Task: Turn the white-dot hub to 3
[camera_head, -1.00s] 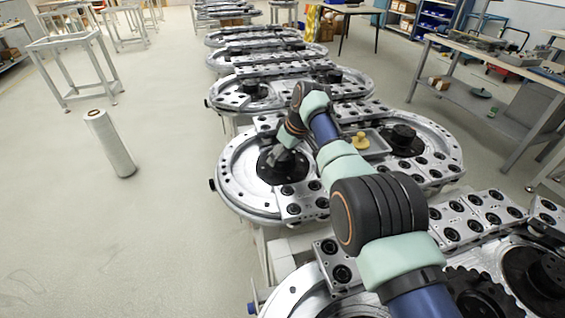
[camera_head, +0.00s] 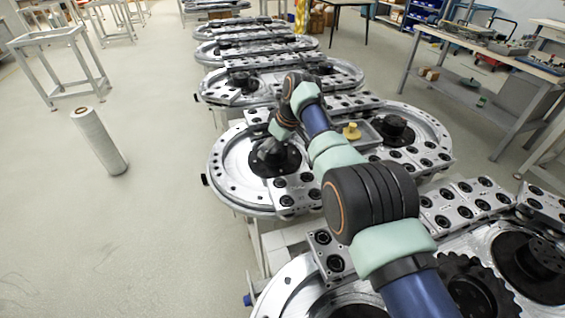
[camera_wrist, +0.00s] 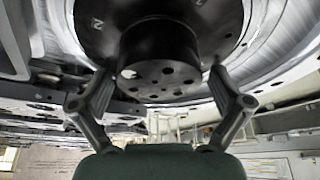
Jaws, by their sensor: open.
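The white-dot hub (camera_wrist: 160,66) is a black round boss with several holes in its face and a white dot (camera_wrist: 128,74) near its left edge, in the wrist view. It stands on a wider black disc (camera_wrist: 100,40) with a pale mark like a 2 at upper left; no 3 can be read. My gripper (camera_wrist: 162,82) is open, with one finger on each side of the hub. I cannot tell whether the fingers touch it. In the head view, my gripper (camera_head: 270,148) is down at the black hub disc (camera_head: 275,162) on the left of the nearer full ring track, hiding part of it.
A second black hub (camera_head: 393,128) stands on the right of the same track. A grey tray with a yellow knobbed piece (camera_head: 351,131) lies between them. More ring tracks run behind and in front. A white roll (camera_head: 100,142) stands on the open floor at left.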

